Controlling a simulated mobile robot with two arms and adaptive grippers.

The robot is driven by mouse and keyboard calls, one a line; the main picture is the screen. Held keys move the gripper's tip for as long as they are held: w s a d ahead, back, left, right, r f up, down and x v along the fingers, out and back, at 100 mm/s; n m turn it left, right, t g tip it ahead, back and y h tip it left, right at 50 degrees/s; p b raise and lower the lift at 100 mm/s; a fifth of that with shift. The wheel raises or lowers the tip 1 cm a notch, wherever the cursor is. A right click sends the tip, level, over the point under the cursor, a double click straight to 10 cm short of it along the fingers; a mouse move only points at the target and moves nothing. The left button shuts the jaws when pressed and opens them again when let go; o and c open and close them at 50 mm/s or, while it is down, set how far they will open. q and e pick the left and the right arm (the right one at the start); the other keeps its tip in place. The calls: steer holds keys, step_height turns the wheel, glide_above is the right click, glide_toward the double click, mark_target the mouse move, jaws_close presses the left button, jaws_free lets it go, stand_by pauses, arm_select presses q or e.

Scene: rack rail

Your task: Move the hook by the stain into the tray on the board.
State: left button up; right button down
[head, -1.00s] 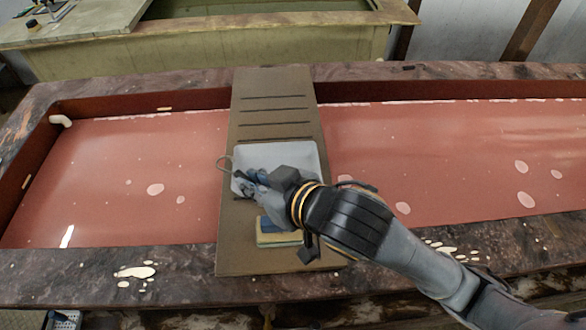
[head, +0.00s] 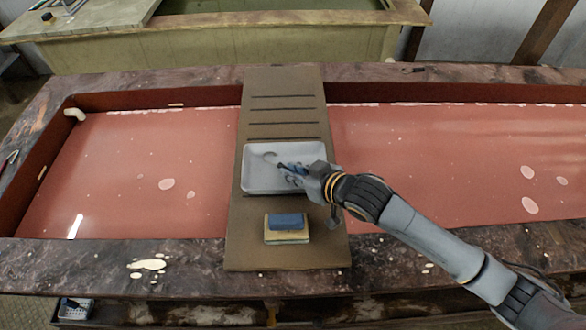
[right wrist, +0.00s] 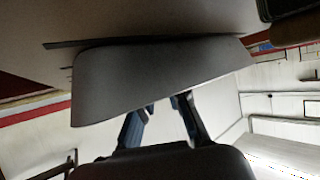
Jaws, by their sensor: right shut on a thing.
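The hook (head: 269,156), a thin dark curved piece, shows at my right gripper's fingertips over the inside of the pale grey tray (head: 246,181). My right gripper (head: 287,168) reaches in from the right and is shut on the hook. Whether the hook touches the tray floor I cannot tell. The tray lies on the brown board (head: 250,222). In the right wrist view the tray's grey side (right wrist: 160,78) fills the middle; the hook is not visible there. A pale stain (head: 148,265) marks the front rim on the left. My left gripper is not in view.
A blue and yellow sponge (head: 287,228) lies on the board in front of the tray. The board bridges a red basin (head: 110,170) with pale spots and raised dark rims. A pipe end (head: 75,114) sticks out at the back left.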

steer(key=shift+f, duration=0.15)
steer(key=c, duration=1.6)
jaws_free()
steer(key=shift+f, duration=0.15)
steer(key=shift+s+r, duration=0.1)
steer(key=shift+r, duration=0.1)
steer(key=b+v, duration=0.1)
steer(key=v, duration=1.1)
steer(key=shift+b, duration=0.3)
